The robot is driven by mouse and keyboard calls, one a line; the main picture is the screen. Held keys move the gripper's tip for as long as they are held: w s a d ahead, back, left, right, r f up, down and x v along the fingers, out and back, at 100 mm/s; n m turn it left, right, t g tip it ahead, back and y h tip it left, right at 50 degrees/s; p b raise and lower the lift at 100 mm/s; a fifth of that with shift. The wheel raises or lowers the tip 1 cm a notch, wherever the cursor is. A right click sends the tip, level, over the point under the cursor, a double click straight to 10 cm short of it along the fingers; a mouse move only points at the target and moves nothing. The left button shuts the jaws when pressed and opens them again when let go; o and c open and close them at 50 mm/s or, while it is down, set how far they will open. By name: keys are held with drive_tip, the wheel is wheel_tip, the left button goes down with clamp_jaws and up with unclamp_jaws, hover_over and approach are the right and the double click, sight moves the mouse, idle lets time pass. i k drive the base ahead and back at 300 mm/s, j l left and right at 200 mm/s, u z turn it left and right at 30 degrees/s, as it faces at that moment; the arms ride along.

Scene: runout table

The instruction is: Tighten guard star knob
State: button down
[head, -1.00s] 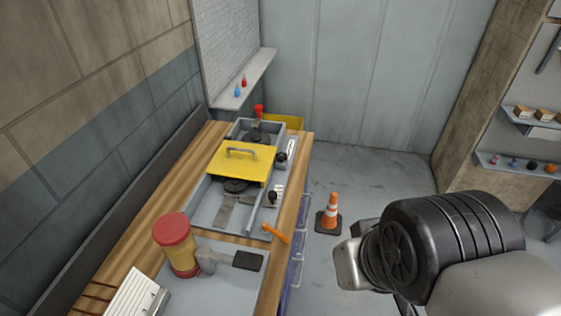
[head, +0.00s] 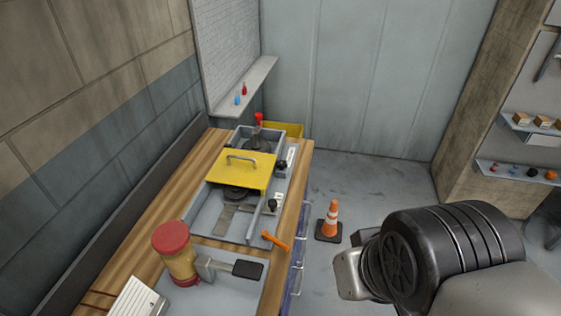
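The yellow guard (head: 232,172) with a grey bar handle lies across the grey machine tray (head: 200,212) on the wooden bench. A dark round part shows beneath its near edge. One small black knob (head: 282,165) stands at the guard's right side. Another black knob (head: 272,206) stands nearer, on the tray's right edge. Both are too small to tell which is the star knob or how tight it is. My arm is at the lower right, off the bench and well apart from both knobs. My gripper's fingers are not in view.
An orange lever (head: 274,240) sticks out near the bench's right edge. A red-lidded jar (head: 172,255) and a dark-handled tool (head: 235,268) are in front. An orange cone (head: 329,220) stands on the floor right of the bench. Wall shelf (head: 245,88) is behind.

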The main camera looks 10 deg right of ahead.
sight(282, 164)
drive_tip(key=i+l, duration=0.35)
drive_tip(key=i, duration=0.15)
drive_tip(key=i+l, duration=0.35)
drive_tip(key=i, duration=0.15)
